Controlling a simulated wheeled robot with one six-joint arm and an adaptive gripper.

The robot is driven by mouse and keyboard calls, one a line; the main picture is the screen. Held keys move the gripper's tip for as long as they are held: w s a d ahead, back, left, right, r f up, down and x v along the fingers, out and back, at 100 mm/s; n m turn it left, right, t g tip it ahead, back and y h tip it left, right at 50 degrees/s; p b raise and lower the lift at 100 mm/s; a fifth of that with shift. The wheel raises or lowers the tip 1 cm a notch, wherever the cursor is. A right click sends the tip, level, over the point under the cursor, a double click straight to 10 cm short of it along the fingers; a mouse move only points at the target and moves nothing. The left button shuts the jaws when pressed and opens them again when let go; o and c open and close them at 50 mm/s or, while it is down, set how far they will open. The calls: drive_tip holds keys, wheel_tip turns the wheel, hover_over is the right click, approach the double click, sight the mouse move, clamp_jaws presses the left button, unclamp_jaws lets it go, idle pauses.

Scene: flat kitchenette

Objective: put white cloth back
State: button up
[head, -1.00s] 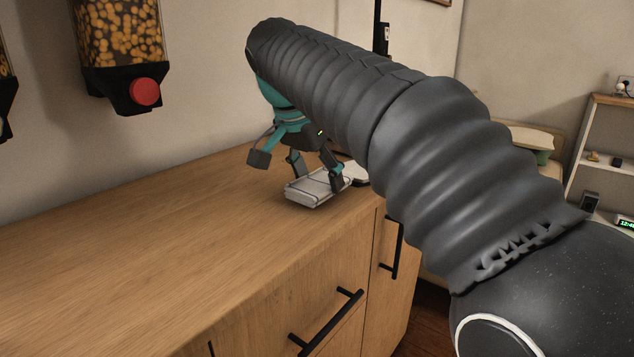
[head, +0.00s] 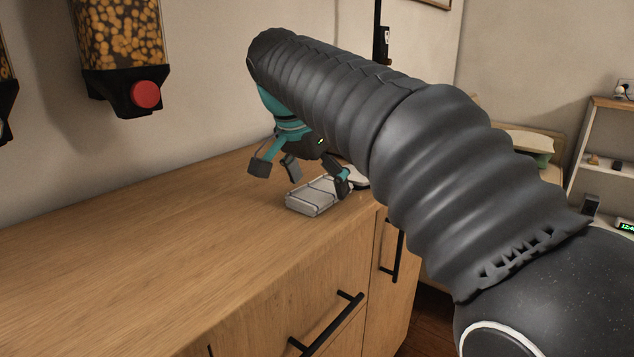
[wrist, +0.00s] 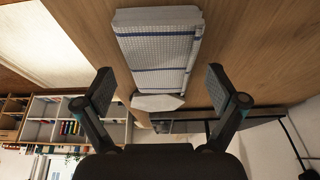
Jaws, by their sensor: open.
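The white cloth (head: 311,195) is folded into a flat block with dark stripes and lies on the wooden counter near its right end. In the wrist view the cloth (wrist: 158,52) shows blue lines and a fine check, beyond the fingertips and roughly between their lines. My gripper (head: 315,177) is open and empty just above the cloth, its fingers apart. In the wrist view both fingers of my gripper (wrist: 160,88) stand wide apart with nothing between them. My arm hides part of the counter behind.
A pale flat object (head: 355,177) lies just beyond the cloth; it also shows in the wrist view (wrist: 158,102). A dispenser with a red knob (head: 146,94) hangs on the left wall. The wooden counter (head: 150,245) is clear to the left. Black drawer handles (head: 330,322) project from the front.

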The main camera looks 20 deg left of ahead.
drive_tip(key=p+v, duration=0.3)
drive_tip(key=v, duration=0.9)
drive_tip(key=s+d+f+n+y, duration=0.1)
drive_tip(key=d+f, duration=0.2)
drive_tip(key=d, duration=0.7)
drive_tip(key=s+d+f+n, duration=0.1)
drive_tip(key=d+f+n, duration=0.15)
drive_tip(key=d, duration=0.75)
drive_tip(key=s+d+f, duration=0.6)
drive_tip(key=s+f, duration=0.1)
drive_tip(key=f, duration=0.3)
drive_tip(key=s+d+f+t, duration=0.1)
drive_tip(key=s+d+f, duration=0.6)
drive_tip(key=f, duration=0.4)
drive_tip(key=shift+s+d+n+y, duration=0.15)
drive_tip(key=shift+s+n+y, duration=0.2)
drive_tip(key=shift+n+y, duration=0.1)
drive_tip(key=shift+f, duration=0.1)
